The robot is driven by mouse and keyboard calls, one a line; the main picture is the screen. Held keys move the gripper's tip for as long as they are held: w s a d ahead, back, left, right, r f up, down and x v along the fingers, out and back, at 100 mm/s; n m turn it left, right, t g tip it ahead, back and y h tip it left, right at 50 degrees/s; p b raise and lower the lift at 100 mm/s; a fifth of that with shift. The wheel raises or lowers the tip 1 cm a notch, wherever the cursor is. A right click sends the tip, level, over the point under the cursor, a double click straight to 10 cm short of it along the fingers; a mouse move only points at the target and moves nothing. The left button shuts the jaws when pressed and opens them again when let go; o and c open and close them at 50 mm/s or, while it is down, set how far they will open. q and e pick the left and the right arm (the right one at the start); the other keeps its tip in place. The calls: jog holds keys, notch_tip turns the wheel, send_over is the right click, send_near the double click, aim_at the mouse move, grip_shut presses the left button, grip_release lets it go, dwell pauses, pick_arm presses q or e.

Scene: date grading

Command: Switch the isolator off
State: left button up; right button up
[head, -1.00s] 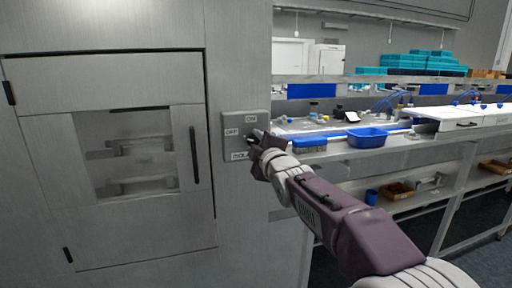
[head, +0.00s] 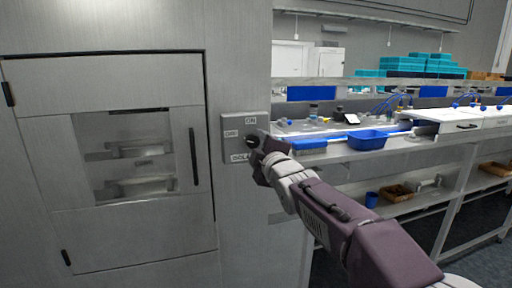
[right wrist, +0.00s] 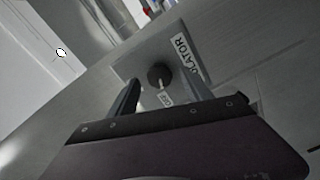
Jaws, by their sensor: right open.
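The isolator is a grey plate (head: 231,119) on the steel cabinet front, with ON at the top, OFF at the left and an ISOLATOR label below. Its round dark knob (right wrist: 159,74) shows in the right wrist view, with a pale mark on the side toward the OFF label (right wrist: 166,98). My right gripper (head: 257,143) is at the plate's right part and hides some of it. Its open fingers (right wrist: 160,84) lie either side of the knob's line in the right wrist view; I cannot tell whether they touch it. My left gripper is not in view.
A cabinet door (head: 130,232) with a window and a dark handle (head: 194,156) is left of the isolator. A bench (head: 345,151) with a blue tray (head: 367,140) and a blue brush-like item (head: 309,143) stands at the right, behind my right arm.

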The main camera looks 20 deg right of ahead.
jog(key=s, duration=0.7)
jog(key=shift+s+d, duration=0.15)
jog(key=shift+s, duration=0.1)
